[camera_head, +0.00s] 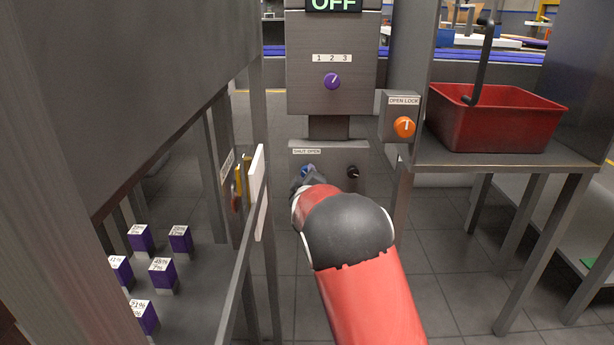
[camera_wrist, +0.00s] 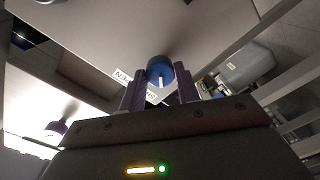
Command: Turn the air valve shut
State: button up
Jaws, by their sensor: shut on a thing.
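The air valve is a small blue knob (camera_head: 306,169) on the lower grey panel (camera_head: 335,158), under a label reading SHUT OPEN. In the wrist view the blue knob (camera_wrist: 158,66) sits between my two fingers and has a white pointer line on its face. My gripper (camera_head: 311,178) is at the knob and partly covers it in the head view. In the wrist view my gripper (camera_wrist: 160,86) has a finger on each side of the knob and is shut on it. I cannot tell from the head view which way the pointer faces.
A black knob (camera_head: 352,172) sits right of the valve. Above are a purple 1-2-3 dial (camera_head: 331,81) and a display reading OFF (camera_head: 334,4). An orange OPEN LOCK knob (camera_head: 404,127) and red crate (camera_head: 495,122) stand right. Several purple blocks (camera_head: 163,272) are at left.

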jog(key=shift+a+n+p, duration=0.1)
jog(key=shift+n+p, duration=0.55)
jog(key=shift+n, duration=3.45)
jog(key=o, duration=1)
jog(key=s, duration=0.8)
jog(key=shift+r, duration=0.1)
